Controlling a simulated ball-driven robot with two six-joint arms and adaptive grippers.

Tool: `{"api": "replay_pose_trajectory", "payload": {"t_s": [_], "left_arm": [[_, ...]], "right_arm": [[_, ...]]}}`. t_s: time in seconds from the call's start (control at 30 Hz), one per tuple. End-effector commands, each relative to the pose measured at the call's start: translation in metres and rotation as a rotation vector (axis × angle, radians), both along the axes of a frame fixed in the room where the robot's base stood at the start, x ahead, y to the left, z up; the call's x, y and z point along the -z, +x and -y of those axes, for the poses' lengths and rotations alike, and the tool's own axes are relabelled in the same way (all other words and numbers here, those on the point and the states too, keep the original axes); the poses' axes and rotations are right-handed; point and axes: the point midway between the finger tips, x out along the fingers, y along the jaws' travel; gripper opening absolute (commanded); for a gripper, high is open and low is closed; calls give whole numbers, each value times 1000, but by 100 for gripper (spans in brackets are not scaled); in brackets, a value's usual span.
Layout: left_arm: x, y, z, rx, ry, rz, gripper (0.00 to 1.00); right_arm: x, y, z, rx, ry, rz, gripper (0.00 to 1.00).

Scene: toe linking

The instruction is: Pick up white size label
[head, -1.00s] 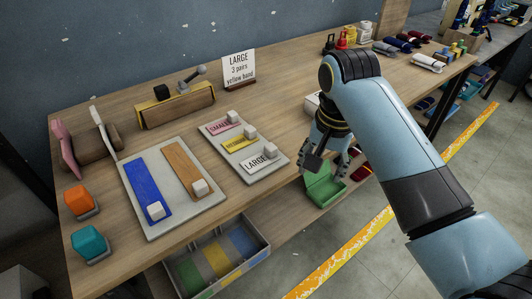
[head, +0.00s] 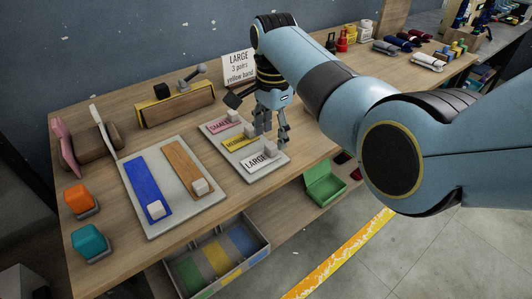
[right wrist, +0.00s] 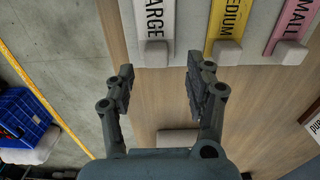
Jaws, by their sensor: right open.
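The white size label (head: 258,160), marked LARGE, lies on the near end of a grey label board (head: 215,150), with a pale block (head: 270,150) on it. It also shows in the right wrist view (right wrist: 154,22), ahead of my jaws and roughly between their lines. My right gripper (head: 273,138) is open and empty above the right edge of the board; its two fingers (right wrist: 160,85) stand wide apart in the right wrist view. The yellow MEDIUM label (head: 238,143) and pink SMALL label (head: 222,125) lie beside the white one. My left gripper is not in view.
A second board (head: 185,222) with blue and tan strips lies to the left. A sign (head: 238,66) reading LARGE, 3 pairs, yellow band stands behind. A divided drawer tray (head: 268,247) and a green box (head: 322,182) sit below the table's front edge.

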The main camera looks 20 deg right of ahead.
Motion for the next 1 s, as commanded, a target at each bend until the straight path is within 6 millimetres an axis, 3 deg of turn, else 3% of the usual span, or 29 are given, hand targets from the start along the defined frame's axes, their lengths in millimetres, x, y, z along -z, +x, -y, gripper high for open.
{"api": "replay_pose_trajectory", "payload": {"t_s": [0.2, 0.5, 0.83, 1.0], "left_arm": [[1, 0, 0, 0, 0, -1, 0], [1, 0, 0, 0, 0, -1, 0], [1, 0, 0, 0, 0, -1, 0], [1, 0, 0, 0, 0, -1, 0]], "right_arm": [[32, -4, 1, -1, -1, -2, 54], [36, -4, 1, 0, 0, 1, 53], [36, -4, 0, -1, 0, 0, 9], [37, -4, 0, -1, 0, -1, 8]]}}
